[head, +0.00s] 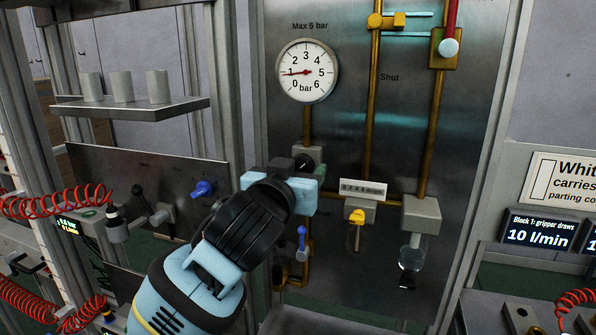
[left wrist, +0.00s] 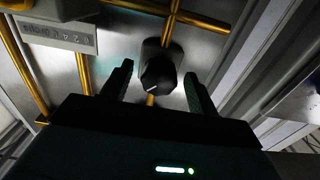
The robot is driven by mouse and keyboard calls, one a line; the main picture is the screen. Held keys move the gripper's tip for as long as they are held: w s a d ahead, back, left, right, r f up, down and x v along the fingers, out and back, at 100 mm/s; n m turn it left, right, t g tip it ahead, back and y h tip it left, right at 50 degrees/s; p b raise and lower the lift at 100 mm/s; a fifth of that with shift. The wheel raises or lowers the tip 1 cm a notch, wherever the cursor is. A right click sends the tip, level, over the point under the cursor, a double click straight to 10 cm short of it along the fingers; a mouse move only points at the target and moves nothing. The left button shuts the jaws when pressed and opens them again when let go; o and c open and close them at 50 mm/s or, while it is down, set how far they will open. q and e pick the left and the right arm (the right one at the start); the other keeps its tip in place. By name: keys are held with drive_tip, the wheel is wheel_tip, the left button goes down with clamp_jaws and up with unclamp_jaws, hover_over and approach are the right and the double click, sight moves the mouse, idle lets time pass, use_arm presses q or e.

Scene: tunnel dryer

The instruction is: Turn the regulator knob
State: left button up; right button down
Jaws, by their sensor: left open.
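The regulator knob is black with a white mark and shows in the left wrist view (left wrist: 158,76). It stands out from the steel panel on a dark body, between the two fingers of my left gripper (left wrist: 160,82). The fingers are open, one on each side, with visible gaps to the knob. In the head view my left gripper (head: 297,182) is in front of the regulator (head: 309,156) and hides much of it. The pressure gauge (head: 307,72) above has its red needle near 1 bar. My right gripper is not in view.
Brass pipes (head: 373,100) run down the panel. A yellow-knobbed valve (head: 356,216) and a glass bowl (head: 411,256) are right of the regulator; a blue-handled valve (head: 302,242) is below. A shelf (head: 130,108) with grey cups and red coiled hoses (head: 55,203) are at left.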

use_arm(q)
drive_tip(key=c, duration=1)
